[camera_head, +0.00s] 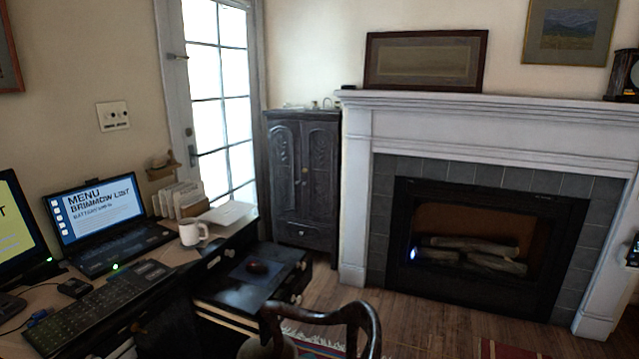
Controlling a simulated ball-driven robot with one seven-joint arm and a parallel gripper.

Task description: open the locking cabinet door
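A tall dark grey cabinet (303,185) stands in the corner between the glazed door and the fireplace. It has two carved doors, a left one (284,170) and a right one (321,172), which look shut. A small brass-coloured knob or lock (305,170) shows near where they meet. A drawer (304,233) with a small light knob sits below the doors. My gripper is not in view, and no part of my arm can be made out.
A desk with a laptop (98,222), keyboard (95,308) and white mug (193,232) fills the left. A black drawer unit (255,275) and a wooden chair (330,315) stand before the cabinet. A white fireplace (355,200) is to its right. Wood floor (345,295) shows between.

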